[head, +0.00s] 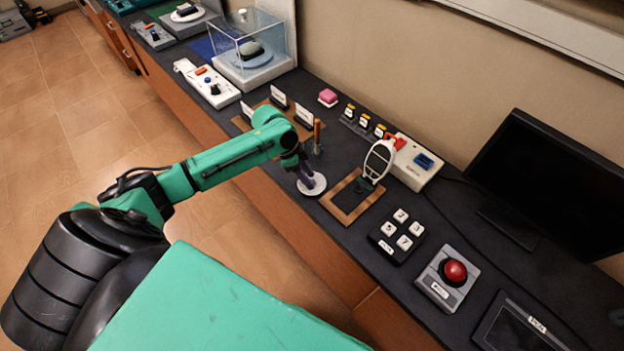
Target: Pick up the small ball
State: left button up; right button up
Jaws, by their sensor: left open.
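My left arm reaches in from the left over the dark counter, and its open left gripper (303,178) points down at a small white round base (317,189). The fingers cover part of this base, and I cannot tell whether they touch it. No small loose ball shows clearly; anything between the fingers is hidden or too small to tell. A red dome (454,271), round like a ball, sits on a grey box at the right front, well apart from the gripper. My right gripper is out of view.
A brown-handled upright (317,135) stands close behind the gripper. A hand-mirror-like device (379,160) on a wood-framed mat is to its right. A keypad (397,236), a monitor (550,180) and a glass case (250,48) also stand on the counter.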

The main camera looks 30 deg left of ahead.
pick_arm(q)
jog(key=shift+w+d+f, duration=0.1)
jog(key=shift+d+f, duration=0.05)
jog(key=shift+f, duration=0.3)
grip_shut()
